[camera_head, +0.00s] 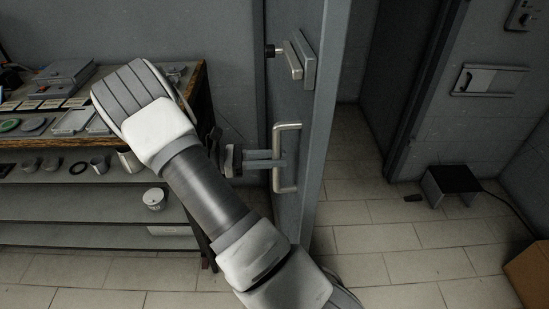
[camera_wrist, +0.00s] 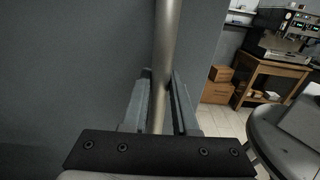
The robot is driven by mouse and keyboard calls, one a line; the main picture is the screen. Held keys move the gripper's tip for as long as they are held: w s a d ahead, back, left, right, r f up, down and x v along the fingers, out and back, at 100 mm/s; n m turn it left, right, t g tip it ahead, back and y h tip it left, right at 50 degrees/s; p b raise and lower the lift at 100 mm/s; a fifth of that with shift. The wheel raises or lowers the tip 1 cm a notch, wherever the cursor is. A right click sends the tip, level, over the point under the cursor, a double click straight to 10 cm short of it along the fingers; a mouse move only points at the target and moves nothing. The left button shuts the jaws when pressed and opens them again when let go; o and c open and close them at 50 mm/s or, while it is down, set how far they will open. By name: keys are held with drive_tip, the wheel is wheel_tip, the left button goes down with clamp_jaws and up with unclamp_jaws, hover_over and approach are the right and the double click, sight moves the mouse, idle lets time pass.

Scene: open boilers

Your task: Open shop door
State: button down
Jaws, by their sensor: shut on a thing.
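The grey door (camera_head: 296,18) stands in the middle of the head view, its pale edge facing me and open floor visible to its right. It appears to stand open, though its frame is hard to make out. A vertical metal pull handle (camera_head: 289,183) is on its face. My gripper (camera_head: 275,159) reaches in from the left and is shut on this handle. In the wrist view, the handle bar (camera_wrist: 167,40) runs upright between the two fingers (camera_wrist: 158,100). Above it on the door is a lever handle (camera_head: 292,60) with a plate.
A wooden-topped shelf unit (camera_head: 110,143) with cups and small items stands left, close to my arm. A small black-topped stand (camera_head: 453,180) and a cardboard box (camera_head: 530,275) are on the floor at right. The tiled floor (camera_head: 370,240) right of the door is mostly clear.

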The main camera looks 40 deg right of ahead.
drive_tip(key=shift+w, duration=0.1)
drive_tip(key=c, duration=0.7)
unclamp_jaws()
drive_tip(key=b+v, duration=0.1)
drive_tip(key=v, duration=1.6)
drive_tip(key=shift+a, duration=0.25)
drive_tip(key=shift+d, duration=0.1)
